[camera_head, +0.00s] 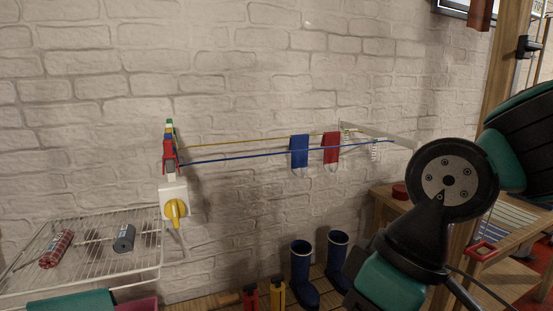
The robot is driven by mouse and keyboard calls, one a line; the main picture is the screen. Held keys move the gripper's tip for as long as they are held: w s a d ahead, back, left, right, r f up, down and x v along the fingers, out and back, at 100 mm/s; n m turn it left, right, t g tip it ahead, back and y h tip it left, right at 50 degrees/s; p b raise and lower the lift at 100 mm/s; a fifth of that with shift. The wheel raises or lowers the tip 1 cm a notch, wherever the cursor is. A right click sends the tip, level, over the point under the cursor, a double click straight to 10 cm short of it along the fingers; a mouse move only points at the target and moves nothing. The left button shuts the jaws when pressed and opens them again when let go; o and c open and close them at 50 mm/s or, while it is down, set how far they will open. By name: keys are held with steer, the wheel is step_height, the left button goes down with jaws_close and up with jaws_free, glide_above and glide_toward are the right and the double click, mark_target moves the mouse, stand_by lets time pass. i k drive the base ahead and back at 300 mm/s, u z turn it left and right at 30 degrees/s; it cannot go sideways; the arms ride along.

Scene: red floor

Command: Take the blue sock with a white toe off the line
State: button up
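A blue cloth piece (299,151), which may be the sock, hangs on the line toward its right end. I cannot make out a white toe on it. A red cloth piece (331,147) hangs just right of it. The line is a yellow cord (240,143) and a blue cord (235,157), strung in front of the brick wall from a red, multicoloured holder (170,148) to a pale bracket (380,133). My arm fills the right side, in front of the bench. My gripper is out of the picture.
A white wire rack (110,284) at left holds a red roll (57,248) and a dark grey roll (124,238). Blue boots (302,275) stand below the line. A wooden bench (392,200) and post are at right.

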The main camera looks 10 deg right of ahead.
mark_target(299, 160)
steer(key=u, duration=0.35)
steer(key=i, duration=1.25)
steer(key=z, duration=0.6)
